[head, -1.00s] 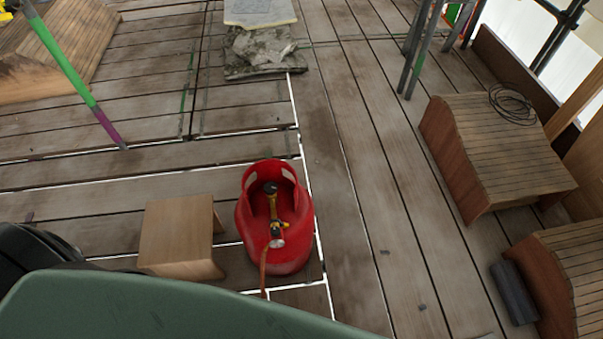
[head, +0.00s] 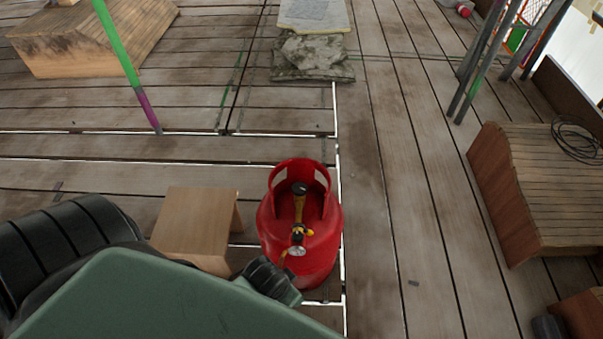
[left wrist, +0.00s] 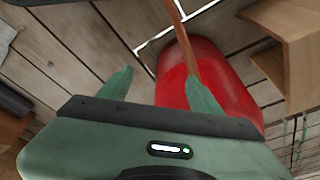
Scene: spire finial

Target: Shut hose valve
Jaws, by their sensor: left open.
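A red gas cylinder (head: 318,262) stands upright on the plank deck in the head view. Inside its collar is yellow valve gear (head: 299,233) with a black knob (head: 299,188) and a round gauge (head: 297,251). An orange-brown hose (head: 283,259) leaves beside the gauge and passes behind my arm. In the left wrist view my left gripper (left wrist: 160,92) is open, with nothing between its two green fingers. The red cylinder (left wrist: 216,75) lies beyond the right finger, and the hose (left wrist: 182,40) runs down behind that finger. The valve is not visible there. My right gripper is not in view.
A wooden step block (head: 195,225) stands just left of the cylinder. Slatted wooden pieces (head: 545,185) stand at the right, with a black cable coil (head: 577,138) on one. A green and purple pole (head: 128,65) is at the upper left.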

